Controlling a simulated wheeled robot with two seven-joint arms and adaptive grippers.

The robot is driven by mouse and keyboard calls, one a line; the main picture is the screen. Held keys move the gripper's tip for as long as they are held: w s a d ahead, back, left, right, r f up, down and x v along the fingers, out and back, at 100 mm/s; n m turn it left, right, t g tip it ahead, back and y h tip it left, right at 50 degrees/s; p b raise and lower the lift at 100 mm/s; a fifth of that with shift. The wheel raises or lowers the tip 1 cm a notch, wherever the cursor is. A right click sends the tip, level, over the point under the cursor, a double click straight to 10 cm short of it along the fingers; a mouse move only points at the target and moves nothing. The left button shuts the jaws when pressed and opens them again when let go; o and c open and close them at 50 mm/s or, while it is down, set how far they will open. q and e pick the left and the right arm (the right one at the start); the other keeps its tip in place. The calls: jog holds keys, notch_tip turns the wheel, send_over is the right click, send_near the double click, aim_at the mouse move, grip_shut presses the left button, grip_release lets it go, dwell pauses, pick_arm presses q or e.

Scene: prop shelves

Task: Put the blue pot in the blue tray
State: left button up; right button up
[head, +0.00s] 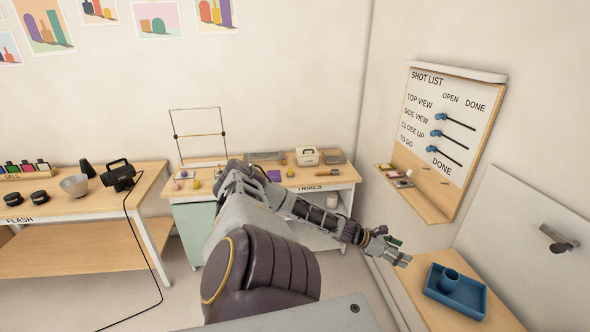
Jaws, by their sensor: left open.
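The blue tray (470,303) lies on a wooden surface at the lower right of the head view. The blue pot (447,284) stands upright inside the tray, toward its left part, and its round opening faces up. My left gripper (403,253) is up and to the left of the tray in the picture. Its fingers are apart with nothing seen between them, and it does not touch the pot or the tray. My right gripper is not in view.
The wooden surface (421,294) is bare left of the tray. A shot list board (447,133) with a small ledge hangs above on the wall. Behind my arm is a trials table (344,175) with small props. A table (145,185) with a bowl and a camera stands left.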

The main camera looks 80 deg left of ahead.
pick_arm(q)
jog(key=s+a+f+n+g+y, duration=0.1)
jog(key=s+a+f+n+y, duration=0.1)
jog(key=s+a+f+n, duration=0.45)
jog(key=s+a+f+n+g+y, duration=0.15)
jog(key=s+f+n, duration=0.25)
jog(key=f, duration=0.6)
jog(key=s+a+f+n+g+y, duration=0.1)
jog(key=s+a+f+n+y, duration=0.2)
jog(key=s+f+n, duration=0.4)
jog(key=s+d+f+n+g, duration=0.1)
jog(key=s+d+f+n, duration=0.3)
jog(key=f, duration=0.4)
jog(key=s+d+f+n+g, duration=0.25)
jog(key=s+d+f, duration=0.25)
jog(key=s+f, duration=0.25)
jog(key=s+d+f+n+g, duration=0.1)
jog(key=s+d+f+n, duration=0.2)
jog(key=d, duration=0.7)
jog(key=s+d+f+n+g+h, duration=0.1)
jog(key=s+d+f+n, duration=0.3)
jog(key=d, duration=0.6)
jog(key=s+d+f+n+g+h, duration=0.1)
jog(key=s+d+f+n+g, duration=0.1)
jog(key=s+d+f, duration=0.5)
jog(key=s+d+n, duration=0.1)
jog(key=d, duration=0.3)
jog(key=shift+s+f+n+g, duration=0.25)
jog(key=shift+s+n+g, duration=0.05)
jog(key=shift+s+n, duration=0.1)
